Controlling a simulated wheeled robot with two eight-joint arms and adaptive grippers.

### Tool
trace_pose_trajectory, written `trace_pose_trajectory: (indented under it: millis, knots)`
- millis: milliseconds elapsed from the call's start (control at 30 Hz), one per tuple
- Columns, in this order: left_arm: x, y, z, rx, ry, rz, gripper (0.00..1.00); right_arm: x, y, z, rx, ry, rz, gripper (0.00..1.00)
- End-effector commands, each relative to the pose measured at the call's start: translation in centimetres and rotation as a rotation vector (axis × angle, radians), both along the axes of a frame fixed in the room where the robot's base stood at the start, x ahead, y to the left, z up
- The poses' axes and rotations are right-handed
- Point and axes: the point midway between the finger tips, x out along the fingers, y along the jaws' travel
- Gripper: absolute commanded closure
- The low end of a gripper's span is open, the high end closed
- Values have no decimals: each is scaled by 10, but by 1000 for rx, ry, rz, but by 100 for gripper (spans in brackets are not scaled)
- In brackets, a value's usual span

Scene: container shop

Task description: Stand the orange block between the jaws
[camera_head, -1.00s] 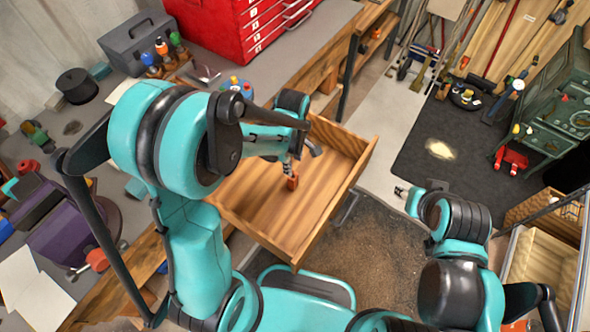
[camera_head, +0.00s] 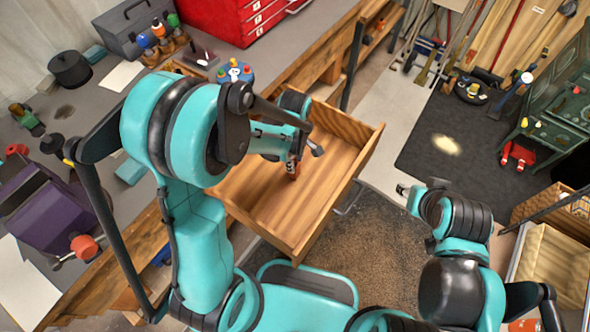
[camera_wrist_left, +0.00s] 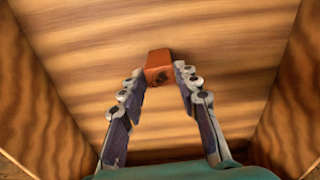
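The orange block (camera_head: 293,169) is in the open wooden drawer (camera_head: 275,213). In the left wrist view the block (camera_wrist_left: 158,66) sits between my left fingertips, a pad against each side. My left gripper (camera_head: 293,160) reaches down into the drawer and looks shut on the block; I cannot tell whether the block touches the drawer floor. The purple vise (camera_head: 52,218) stands on the bench at the left, with an orange-red knob by its handle; its jaw gap is not clear from here. My right gripper (camera_head: 403,189) is beyond the drawer's right side, too small to judge.
The drawer walls enclose my left gripper. The grey bench (camera_head: 105,165) holds a black pot (camera_head: 70,69), a teal block (camera_head: 131,171) and bottles near a grey toolbox (camera_head: 135,27). A red tool chest (camera_head: 225,15) stands behind. A green cabinet (camera_head: 555,120) is far right.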

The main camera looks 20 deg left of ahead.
Motion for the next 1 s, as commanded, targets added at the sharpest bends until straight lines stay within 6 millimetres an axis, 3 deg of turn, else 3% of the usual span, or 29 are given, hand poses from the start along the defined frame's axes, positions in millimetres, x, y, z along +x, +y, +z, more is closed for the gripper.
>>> trace_pose_trajectory:
  millis: [33,100,367,1000]
  knots:
    - [0,0,0,0,0,0,89,0,0,0,0,0,0,60]
    - [0,0,0,0,0,0,100,0,0,0,0,0,0,60]
    - [0,0,6,0,0,0,100,0,0,4,0,0,0,60]
    - [0,0,51,0,0,0,100,0,0,39,0,0,0,60]
